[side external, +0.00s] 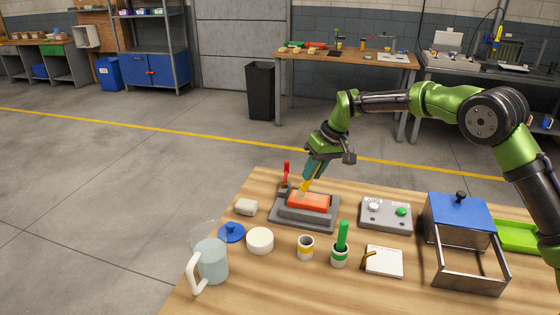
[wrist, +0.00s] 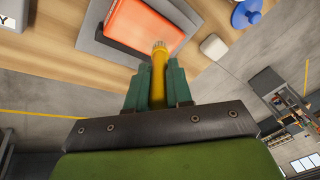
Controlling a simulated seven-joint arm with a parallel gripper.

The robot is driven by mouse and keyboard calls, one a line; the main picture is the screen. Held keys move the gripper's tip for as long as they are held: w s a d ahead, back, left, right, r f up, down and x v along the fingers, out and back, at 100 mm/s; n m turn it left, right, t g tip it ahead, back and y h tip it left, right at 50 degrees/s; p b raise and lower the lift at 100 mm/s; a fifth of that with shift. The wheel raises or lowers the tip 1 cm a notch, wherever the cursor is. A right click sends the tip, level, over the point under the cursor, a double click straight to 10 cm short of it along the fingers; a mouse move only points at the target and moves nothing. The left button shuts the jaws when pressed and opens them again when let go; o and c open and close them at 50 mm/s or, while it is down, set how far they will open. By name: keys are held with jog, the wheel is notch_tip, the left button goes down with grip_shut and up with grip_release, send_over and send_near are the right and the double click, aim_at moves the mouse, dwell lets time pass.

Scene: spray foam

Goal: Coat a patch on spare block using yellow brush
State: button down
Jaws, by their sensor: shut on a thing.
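My gripper (side external: 312,172) is shut on the yellow brush (side external: 305,186) and holds it tilted, tip down, at the far left part of the orange block (side external: 309,201). The block sits in a grey holder (side external: 291,222) with a red-handled clamp (side external: 286,172). In the wrist view the brush (wrist: 158,70) stands between the teal fingers (wrist: 158,85), its bristle end at the edge of the orange block (wrist: 150,22). I cannot tell whether the bristles touch it. No coated patch can be made out. No label shows which block is the spare.
A whitish block (side external: 246,207), blue lid (side external: 231,232), white round tub (side external: 260,240) and pitcher (side external: 212,261) stand left. In front are a yellow-banded cup (side external: 306,247) and a green brush (side external: 342,237) in a green-banded cup. A button box (side external: 386,216) and blue-topped box (side external: 459,216) stand right.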

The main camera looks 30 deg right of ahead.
jog(key=shift+s+d, duration=2.75)
jog(key=shift+d, duration=0.05)
jog(key=shift+w+a, duration=1.15)
jog(key=shift+a, duration=0.35)
jog(key=shift+w+a, duration=1.2)
jog(key=shift+a, duration=0.25)
jog(key=shift+w+a, duration=1.15)
jog(key=shift+a, duration=0.35)
jog(key=shift+s+d, duration=3.9)
jog(key=shift+d, duration=0.05)
notch_tip(320, 180, up, 8)
jog(key=shift+w+d+f, duration=0.45)
jog(key=shift+w+d, duration=0.2)
jog(key=shift+w, duration=0.1)
jog(key=shift+r, duration=0.1)
